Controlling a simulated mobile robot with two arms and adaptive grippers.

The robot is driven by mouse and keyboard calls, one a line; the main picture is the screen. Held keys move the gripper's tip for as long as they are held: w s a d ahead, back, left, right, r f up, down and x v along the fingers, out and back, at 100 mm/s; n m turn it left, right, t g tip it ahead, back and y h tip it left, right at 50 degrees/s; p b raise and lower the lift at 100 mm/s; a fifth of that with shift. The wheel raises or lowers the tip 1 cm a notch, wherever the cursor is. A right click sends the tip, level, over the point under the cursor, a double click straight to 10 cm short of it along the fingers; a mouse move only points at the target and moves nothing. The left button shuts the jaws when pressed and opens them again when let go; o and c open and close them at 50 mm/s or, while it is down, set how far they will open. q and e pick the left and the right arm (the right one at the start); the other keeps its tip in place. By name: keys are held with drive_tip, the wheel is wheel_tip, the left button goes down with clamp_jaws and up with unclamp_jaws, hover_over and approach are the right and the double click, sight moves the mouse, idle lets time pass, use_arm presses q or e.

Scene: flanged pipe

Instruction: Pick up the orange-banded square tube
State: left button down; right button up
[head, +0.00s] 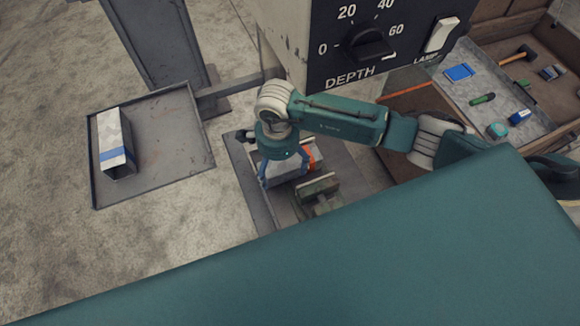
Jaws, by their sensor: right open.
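The orange-banded square tube (293,170) is grey and lies at the centre of the head view, by a vise. Its orange band (311,158) shows at the right of my gripper. My right gripper (284,177) points down over the tube, with its fingers open around it or just above it; I cannot tell whether they touch it. My gripper and wrist hide much of the tube. My left gripper is not in view.
A blue-banded square tube (112,145) lies in a shallow tray (160,185) at the left. A vise (317,194) stands close to my right gripper. A control panel (375,40) with a depth knob hangs behind. A toolbox (480,65) holds several tools at the right.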

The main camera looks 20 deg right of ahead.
drive_tip(key=shift+f, duration=0.95)
drive_tip(key=c, duration=1.6)
drive_tip(key=shift+w+r, duration=0.1)
drive_tip(key=shift+r, duration=0.05)
drive_tip(key=shift+c, duration=0.8)
